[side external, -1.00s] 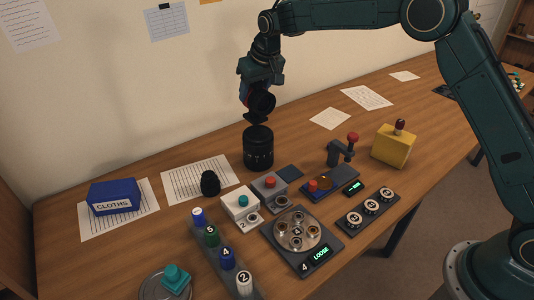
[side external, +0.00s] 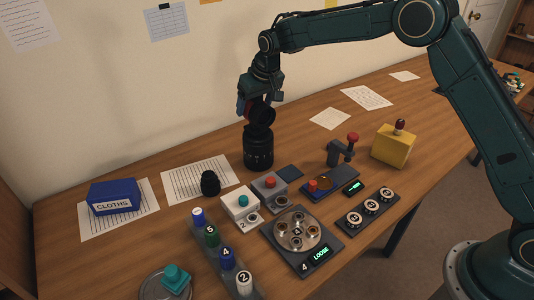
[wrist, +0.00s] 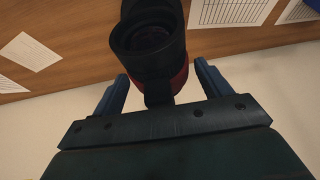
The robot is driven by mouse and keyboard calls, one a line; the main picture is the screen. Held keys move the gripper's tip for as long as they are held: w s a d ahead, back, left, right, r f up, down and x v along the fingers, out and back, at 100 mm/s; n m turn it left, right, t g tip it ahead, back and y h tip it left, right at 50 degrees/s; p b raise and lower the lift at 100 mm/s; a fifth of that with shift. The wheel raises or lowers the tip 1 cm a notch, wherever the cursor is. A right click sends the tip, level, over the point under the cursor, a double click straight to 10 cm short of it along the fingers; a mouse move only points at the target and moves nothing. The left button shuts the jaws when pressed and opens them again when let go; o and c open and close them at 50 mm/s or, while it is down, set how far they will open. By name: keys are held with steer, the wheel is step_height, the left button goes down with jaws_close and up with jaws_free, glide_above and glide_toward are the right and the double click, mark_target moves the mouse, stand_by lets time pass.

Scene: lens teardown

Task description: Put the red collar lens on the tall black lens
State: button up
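The red collar lens (side external: 265,115) is black with a red band and hangs just above the tall black lens, looking tilted with its open end facing partly toward the side camera. In the wrist view the red collar lens (wrist: 150,45) sits between my two blue fingers. My gripper (side external: 256,100) is shut on it and points down. The tall black lens (side external: 258,153) stands upright on the table under it. The held lens's lower end overlaps the tall lens's top in the side view; I cannot tell whether they touch.
A small black part (side external: 210,184) stands on a paper to the left. A white button box (side external: 240,206) and a grey box with a red button (side external: 270,187) stand in front. Table behind and right is mostly clear.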

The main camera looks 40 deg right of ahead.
steer(key=shift+r, duration=0.15)
steer(key=v, duration=1.2)
stand_by(0.7)
steer(key=s+d+r, duration=0.3)
steer(key=s+r, duration=0.1)
steer(key=s, duration=0.6)
steer(key=s+d+r, duration=0.3)
steer(key=s+r, duration=0.1)
steer(key=s, duration=0.7)
steer(key=s+d+f, duration=0.1)
steer(key=s+f, duration=0.2)
steer(key=s, duration=0.7)
steer(key=s+d+f+t, duration=0.1)
steer(key=s+f, duration=0.2)
steer(key=s, duration=0.8)
